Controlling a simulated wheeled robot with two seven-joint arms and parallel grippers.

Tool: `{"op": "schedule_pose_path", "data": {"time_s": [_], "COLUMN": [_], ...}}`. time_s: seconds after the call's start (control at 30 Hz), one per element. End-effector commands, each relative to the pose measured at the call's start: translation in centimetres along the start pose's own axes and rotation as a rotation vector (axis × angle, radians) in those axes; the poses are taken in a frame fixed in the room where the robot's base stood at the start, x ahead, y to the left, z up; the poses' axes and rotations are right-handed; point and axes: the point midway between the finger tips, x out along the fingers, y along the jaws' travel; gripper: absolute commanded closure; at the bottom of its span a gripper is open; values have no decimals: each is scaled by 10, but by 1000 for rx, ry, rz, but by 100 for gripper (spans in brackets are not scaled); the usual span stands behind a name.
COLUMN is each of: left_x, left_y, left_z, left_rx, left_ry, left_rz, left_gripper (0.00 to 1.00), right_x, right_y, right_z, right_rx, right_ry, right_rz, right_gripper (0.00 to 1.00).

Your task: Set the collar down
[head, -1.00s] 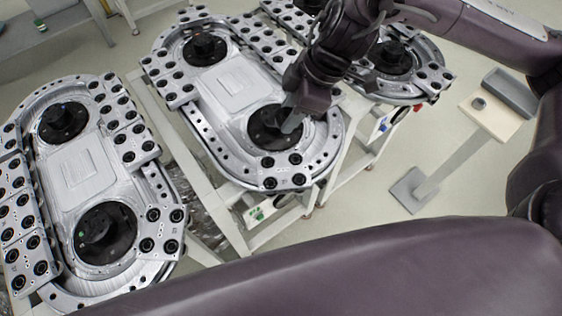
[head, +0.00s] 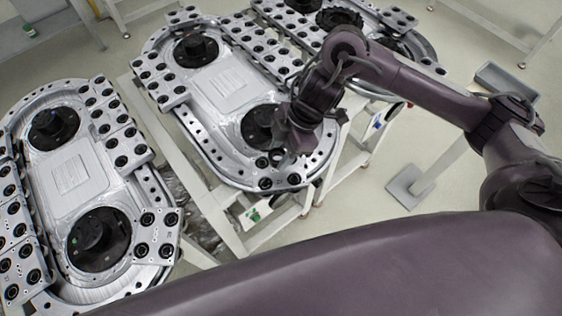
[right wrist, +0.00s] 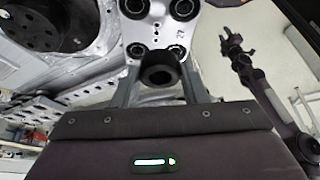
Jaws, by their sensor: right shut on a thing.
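The collar (right wrist: 158,74) is a short black ring with an open centre. In the right wrist view it sits between the two fingers of my right gripper (right wrist: 160,88), which is shut on it. Just beyond it is a silver carriage plate (right wrist: 145,28) with black round rollers. In the head view my right gripper (head: 282,156) is low over the front end of the middle ring track (head: 215,160), beside its dark hub (head: 255,124). The collar cannot be made out there, and contact with the plate cannot be told.
Another ring track (head: 65,205) with roller plates stands at the left, and a third (head: 420,52) is partly behind my right arm. A stand with a grey tray (head: 507,84) is at the right, partly hidden by my arm. Pale floor lies between.

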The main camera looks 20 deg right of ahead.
Motion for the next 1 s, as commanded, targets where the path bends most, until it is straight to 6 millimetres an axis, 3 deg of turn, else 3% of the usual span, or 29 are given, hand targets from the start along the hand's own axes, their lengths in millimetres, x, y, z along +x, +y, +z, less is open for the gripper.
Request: {"op": "schedule_pose_path", "data": {"time_s": [0.4, 0.83, 0.87, 1.0], "left_x": [10, 12, 12, 11], "left_y": [2, 3, 3, 3], "left_z": [1, 1, 1, 1], "left_rx": [4, 3, 3, 3], "left_ry": [0, 1, 1, 1], "left_rz": [3, 4, 4, 4], "left_gripper": [64, 64, 64, 64], "right_x": [44, 50, 50, 49], "right_y": [0, 1, 0, 0], "right_z": [17, 20, 20, 20], "right_rx": [3, 0, 0, 0], "right_ry": [3, 1, 0, 0], "right_rz": [0, 2, 2, 1], "right_gripper": [88, 88, 58, 40]}}
